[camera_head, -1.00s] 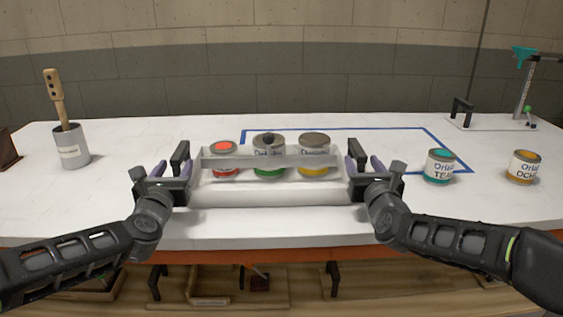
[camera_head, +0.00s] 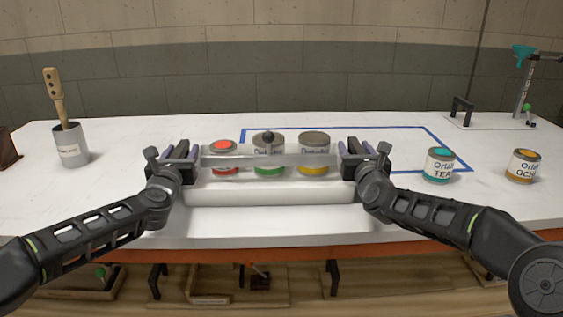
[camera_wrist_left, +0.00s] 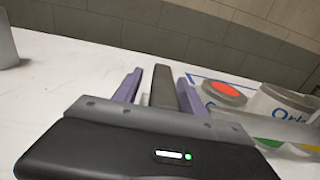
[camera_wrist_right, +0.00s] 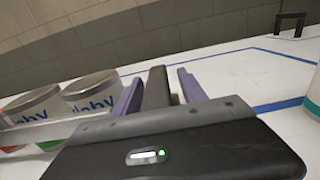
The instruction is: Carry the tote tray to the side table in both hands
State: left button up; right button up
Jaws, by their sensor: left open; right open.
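The white tote tray (camera_head: 272,192) stands on the worktop in front of me. My left gripper (camera_head: 181,150) is open at the tray's left end. In the left wrist view its purple fingers stand on either side of a dark upright handle (camera_wrist_left: 163,86), with gaps showing. My right gripper (camera_head: 364,149) is open at the right end. Its fingers stand likewise around the other dark handle (camera_wrist_right: 157,88). The handles' lower parts are hidden.
A teal can (camera_head: 440,166) and an ochre can (camera_head: 523,167) stand right of the tray. A grey pot with a wooden-handled tool (camera_head: 69,146) stands at left. Blue tape (camera_head: 432,139) marks the worktop. A stand (camera_head: 524,85) is at the back right. No side table is identifiable.

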pick_arm(q)
grip_shut()
pick_arm(e)
grip_shut()
dwell(0.9)
pick_arm(q)
jog(key=shift+r, duration=0.25)
pick_arm(e)
jog(key=shift+r, duration=0.25)
